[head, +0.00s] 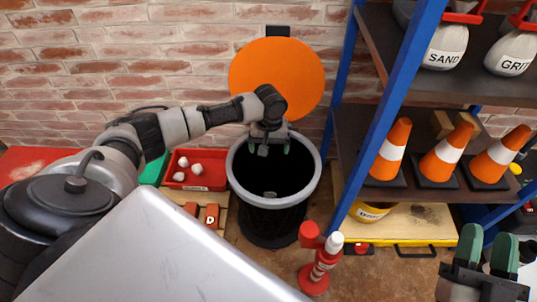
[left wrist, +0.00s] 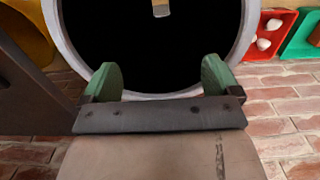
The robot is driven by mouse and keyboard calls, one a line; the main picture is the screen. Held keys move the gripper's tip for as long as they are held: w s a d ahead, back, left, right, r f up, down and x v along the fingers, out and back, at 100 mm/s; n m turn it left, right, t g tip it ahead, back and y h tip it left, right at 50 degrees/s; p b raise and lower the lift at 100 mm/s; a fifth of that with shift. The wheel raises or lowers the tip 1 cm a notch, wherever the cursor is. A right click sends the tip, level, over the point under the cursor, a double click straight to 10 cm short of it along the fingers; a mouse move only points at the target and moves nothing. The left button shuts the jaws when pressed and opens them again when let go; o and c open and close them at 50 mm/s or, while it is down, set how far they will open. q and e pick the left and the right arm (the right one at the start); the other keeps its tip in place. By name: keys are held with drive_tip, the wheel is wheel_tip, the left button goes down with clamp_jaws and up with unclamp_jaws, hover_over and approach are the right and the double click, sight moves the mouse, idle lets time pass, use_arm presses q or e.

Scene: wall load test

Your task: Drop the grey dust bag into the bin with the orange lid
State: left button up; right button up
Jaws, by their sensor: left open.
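The black bin (head: 268,222) has a pale grey rim and stands open. Its round orange lid (head: 277,78) is raised behind it against the wall. My left gripper (head: 268,147) is over the back part of the bin's mouth, open, with nothing between its green fingers (left wrist: 160,80) in the left wrist view. A small grey thing (head: 270,194) shows inside the dark bin, and a grey-tan piece (left wrist: 160,8) shows there in the left wrist view. It may be the dust bag; its shape is unclear. My right gripper (head: 488,248) is at the lower right, apart from everything.
A red tray (head: 196,174) with several white lumps is left of the bin. A blue-posted shelf (head: 386,120) with orange cones (head: 391,150) and sacks stands at the right. A red post (head: 318,270) stands on the floor at the front right. A brick wall is behind.

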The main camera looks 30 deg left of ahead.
use_arm(q)
wheel_tip(320, 180, up, 11)
drive_tip(key=p, duration=0.4)
use_arm(e)
drive_tip(key=s+d+f+g+h, duration=0.1)
drive_tip(key=f+g+h, duration=0.1)
drive_tip(key=f+g, duration=0.3)
drive_tip(key=s+d+f+g+h, duration=0.1)
drive_tip(key=d+f+g, duration=0.1)
drive_tip(key=f+g, duration=0.4)
drive_tip(key=shift+s+f+m+h, duration=0.3)
drive_tip(key=shift+s+f+h, duration=0.1)
drive_tip(key=shift+f, duration=0.25)
